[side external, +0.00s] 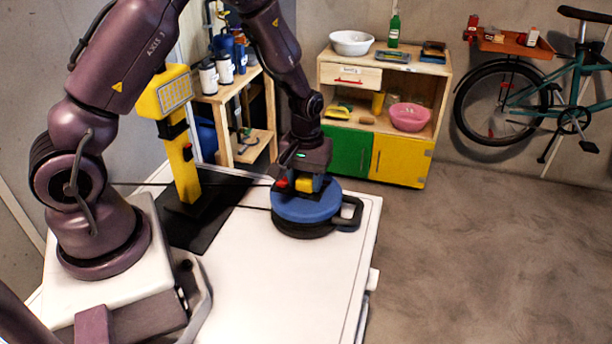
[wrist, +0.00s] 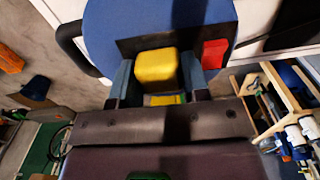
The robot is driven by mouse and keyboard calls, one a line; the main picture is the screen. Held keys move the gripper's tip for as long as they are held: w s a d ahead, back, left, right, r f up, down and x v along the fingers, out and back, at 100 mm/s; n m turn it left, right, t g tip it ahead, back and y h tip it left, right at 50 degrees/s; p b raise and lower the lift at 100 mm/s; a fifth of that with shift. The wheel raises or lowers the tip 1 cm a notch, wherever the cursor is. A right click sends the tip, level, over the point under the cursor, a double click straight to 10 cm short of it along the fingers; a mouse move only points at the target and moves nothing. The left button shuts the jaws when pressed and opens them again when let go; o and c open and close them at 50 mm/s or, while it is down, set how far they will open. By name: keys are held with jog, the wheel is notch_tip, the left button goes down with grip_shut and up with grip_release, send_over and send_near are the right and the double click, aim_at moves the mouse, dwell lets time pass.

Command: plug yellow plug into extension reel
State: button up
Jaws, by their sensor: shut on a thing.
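The extension reel (side external: 291,207) is a round blue-topped drum with a black base and a black handle on its right. It lies flat on the white worktop's far right part. My gripper (side external: 304,184) points down over the reel's top. It is shut on the yellow plug (side external: 304,185), which also shows between the fingers in the wrist view (wrist: 156,68). The blue reel face (wrist: 105,30) carries a dark panel behind the plug. A red part (wrist: 214,53) sits on that panel beside the plug. The plug's underside is hidden, so I cannot tell whether it touches a socket.
A yellow post (side external: 182,160) stands on a black mat (side external: 215,222) left of the reel. The white worktop (side external: 270,285) is clear in front. Shelves with bottles (side external: 222,70) and a coloured cabinet (side external: 390,90) stand behind, off the worktop.

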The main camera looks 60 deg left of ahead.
jog(key=shift+f, duration=0.25)
jog(key=o, duration=1)
jog(key=shift+c, duration=0.2)
notch_tip(320, 180, up, 13)
jog(key=s+d+r+m+t, duration=0.2)
jog(key=s+d+r+m, duration=0.2)
jog(key=s+r, duration=0.3)
jog(key=s+d+r+m+t, duration=0.3)
jog(key=s+r, duration=0.4)
jog(key=s, duration=0.3)
jog(key=shift+d+r+m+t, duration=0.2)
jog(key=shift+d+m+t, duration=0.1)
jog(key=shift+d+m, duration=0.3)
